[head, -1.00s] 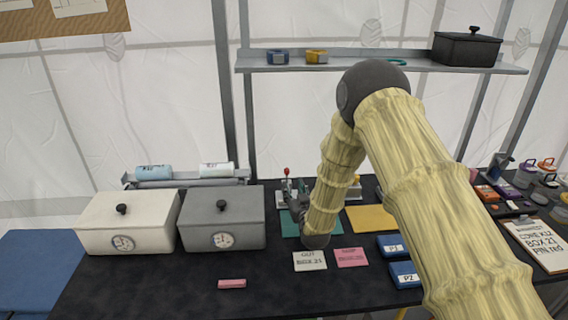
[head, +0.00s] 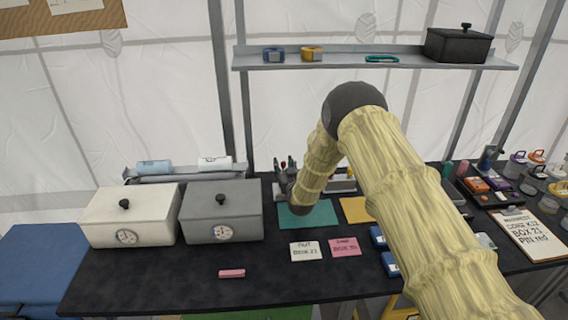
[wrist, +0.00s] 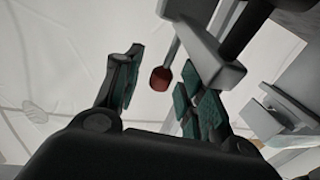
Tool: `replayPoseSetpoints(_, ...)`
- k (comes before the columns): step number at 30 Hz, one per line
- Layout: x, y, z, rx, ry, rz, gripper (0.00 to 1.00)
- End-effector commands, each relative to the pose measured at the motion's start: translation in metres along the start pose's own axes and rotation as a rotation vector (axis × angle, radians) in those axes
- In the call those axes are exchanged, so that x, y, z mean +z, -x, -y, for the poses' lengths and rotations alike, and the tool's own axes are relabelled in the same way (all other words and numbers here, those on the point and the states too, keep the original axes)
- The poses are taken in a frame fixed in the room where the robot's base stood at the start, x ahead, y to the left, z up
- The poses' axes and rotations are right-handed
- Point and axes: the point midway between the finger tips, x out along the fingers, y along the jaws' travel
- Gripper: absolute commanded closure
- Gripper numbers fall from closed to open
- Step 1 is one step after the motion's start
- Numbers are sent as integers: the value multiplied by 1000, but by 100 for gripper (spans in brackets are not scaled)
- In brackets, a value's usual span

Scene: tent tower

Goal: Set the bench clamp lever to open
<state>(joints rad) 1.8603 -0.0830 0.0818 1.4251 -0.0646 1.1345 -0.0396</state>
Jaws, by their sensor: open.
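The bench clamp shows at the back of the black table, mostly hidden behind my gripper in the head view. Its lever has a red knob (wrist: 160,78) on a thin grey rod in the wrist view. The grey clamp body (wrist: 203,45) rises behind the right finger. My gripper (wrist: 163,90) is open, with its two dark, green-padded fingers either side of the knob in the picture. I see no clear contact, and the knob's depth between the fingers is hard to tell. In the head view my gripper (head: 284,180) is at the clamp.
A grey box (head: 222,215) and a white box (head: 125,218) stand left of the clamp. A green mat (head: 305,215) and a yellow mat (head: 356,210) lie in front. A shelf (head: 400,63) hangs above. The table's front left is mostly clear.

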Motion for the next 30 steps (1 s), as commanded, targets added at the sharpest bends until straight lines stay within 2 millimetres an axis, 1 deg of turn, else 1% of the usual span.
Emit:
replayPoseSetpoints(3, 1, -5, 0, 0, 0, 1, 60)
replayPoseSetpoints(11, 1, -5, -1, 1, 0, 1, 60)
replayPoseSetpoints(12, 1, -5, -1, 1, 0, 1, 61)
replayPoseSetpoints(17, 1, -5, 0, 0, 0, 1, 91)
replayPoseSetpoints(18, 1, -5, 0, 0, 0, 1, 98)
replayPoseSetpoints(19, 1, -5, 0, 0, 0, 1, 100)
replayPoseSetpoints(26, 1, -5, -2, 2, -1, 4, 100)
replayPoseSetpoints(30, 0, -3, -13, 12, -3, 20, 100)
